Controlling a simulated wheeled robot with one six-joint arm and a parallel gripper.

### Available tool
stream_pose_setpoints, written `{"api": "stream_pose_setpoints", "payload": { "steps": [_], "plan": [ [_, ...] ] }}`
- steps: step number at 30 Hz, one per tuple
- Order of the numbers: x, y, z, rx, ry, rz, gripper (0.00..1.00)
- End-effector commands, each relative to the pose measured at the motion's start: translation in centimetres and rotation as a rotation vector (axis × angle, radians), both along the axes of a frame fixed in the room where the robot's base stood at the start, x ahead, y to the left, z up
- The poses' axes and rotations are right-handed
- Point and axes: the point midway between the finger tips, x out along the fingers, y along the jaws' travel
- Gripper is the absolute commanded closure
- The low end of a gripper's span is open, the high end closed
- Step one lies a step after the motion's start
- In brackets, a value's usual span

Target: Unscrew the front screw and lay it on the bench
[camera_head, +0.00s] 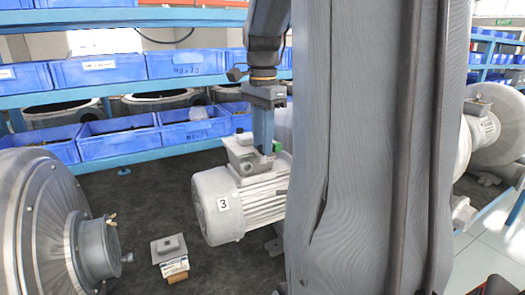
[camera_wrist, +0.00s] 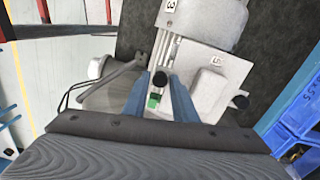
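A grey motor (camera_head: 240,200) with a "3" label stands on the dark bench. Its open terminal box (camera_head: 243,160) is on top, with a small green part (camera_wrist: 153,101) showing in the wrist view. One black-headed screw (camera_wrist: 163,78) is at the fingertips in the wrist view. I cannot tell from the views which is the front screw. My gripper (camera_head: 264,151) points down at the box. Its two blue fingers (camera_wrist: 161,80) are apart, with the screw head between or just beyond their tips.
A large round blower (camera_head: 40,225) stands at the left. A small grey plate (camera_head: 168,246) and a small brown-and-white box (camera_head: 175,268) lie on the bench (camera_head: 135,212) left of the motor. Blue bins (camera_head: 118,138) line the shelves behind. Bare bench shows around the small plate.

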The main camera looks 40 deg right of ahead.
Motion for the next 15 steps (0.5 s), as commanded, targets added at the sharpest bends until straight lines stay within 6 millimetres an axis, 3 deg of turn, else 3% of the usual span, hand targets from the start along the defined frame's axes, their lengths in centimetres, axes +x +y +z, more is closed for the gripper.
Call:
{"api": "stream_pose_setpoints", "payload": {
  "steps": [15],
  "plan": [
    [-0.03, -0.01, -0.01, 0.0, 0.0, -0.618, 0.75]
  ]
}}
